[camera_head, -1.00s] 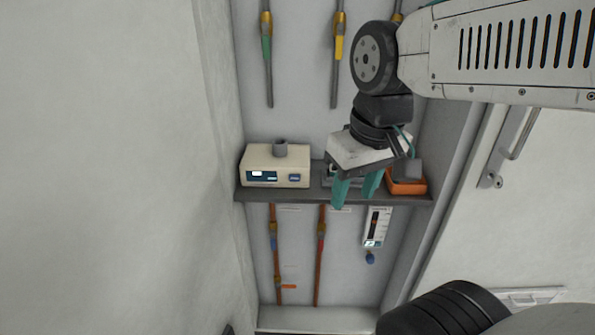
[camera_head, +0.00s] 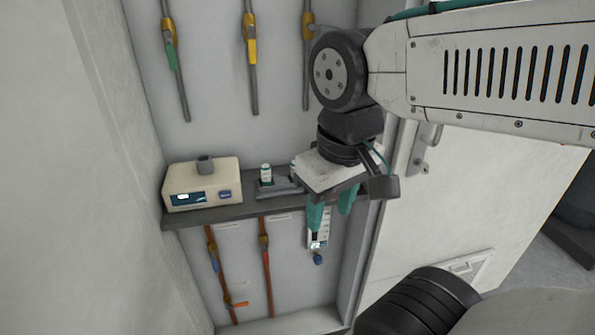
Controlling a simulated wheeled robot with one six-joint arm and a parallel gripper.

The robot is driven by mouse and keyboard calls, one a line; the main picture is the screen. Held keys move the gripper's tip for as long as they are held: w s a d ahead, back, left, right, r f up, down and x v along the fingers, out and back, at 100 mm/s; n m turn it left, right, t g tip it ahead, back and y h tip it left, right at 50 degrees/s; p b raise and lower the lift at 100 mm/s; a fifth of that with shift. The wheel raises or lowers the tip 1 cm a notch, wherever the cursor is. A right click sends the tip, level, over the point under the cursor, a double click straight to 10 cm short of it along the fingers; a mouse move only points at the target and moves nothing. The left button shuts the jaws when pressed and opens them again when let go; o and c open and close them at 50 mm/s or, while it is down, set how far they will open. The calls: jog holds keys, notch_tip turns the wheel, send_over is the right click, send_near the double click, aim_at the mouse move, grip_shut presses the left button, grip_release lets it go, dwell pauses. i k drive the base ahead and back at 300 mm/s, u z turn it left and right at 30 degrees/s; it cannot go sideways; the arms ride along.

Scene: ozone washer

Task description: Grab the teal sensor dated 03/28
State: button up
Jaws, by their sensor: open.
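A small white and teal cylinder (camera_head: 265,173), possibly a sensor, stands upright in a dark holder (camera_head: 277,188) on the shelf. A second similar piece (camera_head: 292,168) shows partly beside it, mostly hidden by my gripper's body. No date is readable on either. My gripper (camera_head: 331,208) has teal fingers that point down, apart and empty. It hangs in front of the shelf's right part, to the right of the cylinder and lower in the picture.
A beige device (camera_head: 201,185) with a display stands on the shelf (camera_head: 235,209), left of the holder. Pipes with valves (camera_head: 250,50) run on the wall above and below. A door (camera_head: 455,200) is at right.

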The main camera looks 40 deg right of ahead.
aim_at(265, 169)
jog(key=z, duration=0.8)
jog(key=i, duration=0.35)
jog(key=u, duration=0.15)
